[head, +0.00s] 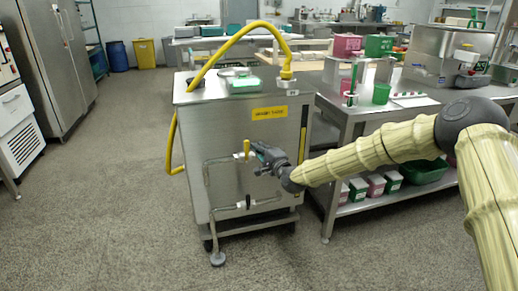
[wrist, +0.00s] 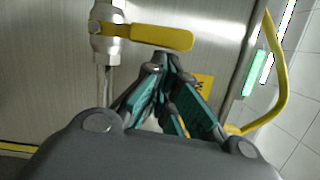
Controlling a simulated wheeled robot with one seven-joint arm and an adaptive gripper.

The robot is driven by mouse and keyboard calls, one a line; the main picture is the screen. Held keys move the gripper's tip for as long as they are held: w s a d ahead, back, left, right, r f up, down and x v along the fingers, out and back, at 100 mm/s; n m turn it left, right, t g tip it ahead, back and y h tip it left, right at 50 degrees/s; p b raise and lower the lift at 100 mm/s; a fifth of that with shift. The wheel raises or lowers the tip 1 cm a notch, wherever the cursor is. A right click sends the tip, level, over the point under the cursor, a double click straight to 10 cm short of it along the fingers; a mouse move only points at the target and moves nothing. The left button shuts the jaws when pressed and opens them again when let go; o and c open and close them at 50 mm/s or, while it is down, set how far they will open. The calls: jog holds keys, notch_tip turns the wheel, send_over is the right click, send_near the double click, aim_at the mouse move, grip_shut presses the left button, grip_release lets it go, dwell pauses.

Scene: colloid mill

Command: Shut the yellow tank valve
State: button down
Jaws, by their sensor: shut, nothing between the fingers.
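The yellow valve lever (head: 246,148) is on the pipe at the front of the steel tank (head: 237,130). In the head view it points upward. In the wrist view the lever (wrist: 150,36) lies across the line of its metal pipe fitting (wrist: 106,45). My gripper (head: 257,148) is just right of the lever in the head view. In the wrist view the fingertips of my gripper (wrist: 162,62) are together and empty, just below the lever's middle in the picture. I cannot tell whether they touch it.
A lower pipe carries a small dark-handled valve (head: 248,202). A yellow hose (head: 232,40) arches over the tank top. A steel workbench (head: 345,112) with bins stands close on the right, behind my arm. The floor (head: 110,190) left of the tank is clear.

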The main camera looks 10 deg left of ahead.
jog(key=s+d+p, duration=0.1)
jog(key=s+d, duration=0.5)
jog(key=d, duration=0.3)
jog(key=shift+d+f+p, duration=0.15)
jog(key=shift+d+p, duration=0.15)
jog(key=shift+d, duration=0.05)
jog(key=shift+s, duration=0.1)
jog(key=s+d+f+n+g+h, duration=0.1)
jog(key=s+f+n+g+h, duration=0.15)
jog(key=s+f, duration=0.8)
jog(key=s+d+f+n+g+h, duration=0.1)
jog(key=s+d+f+g, duration=0.15)
jog(key=s+f, duration=0.8)
jog(key=s+d+f+n+g+h, duration=0.2)
jog(key=s+d+f+g, duration=0.1)
jog(key=s+d+f, duration=0.55)
jog(key=s+d+f+n+g+h, duration=0.3)
jog(key=s+d+f, duration=0.2)
jog(key=s+f, duration=0.65)
jog(key=s+d+r+n+g+h, duration=0.1)
jog(key=s+d+g+h, duration=0.1)
jog(key=s+d, duration=0.5)
jog(key=s+d+r+n+g+h, duration=0.15)
jog(key=s+d, duration=0.25)
jog(key=s, duration=0.7)
notch_tip(320, 180, up, 26)
jog(key=p, duration=2.6)
jog(key=shift+w+a, duration=0.25)
jog(key=shift+a, duration=0.1)
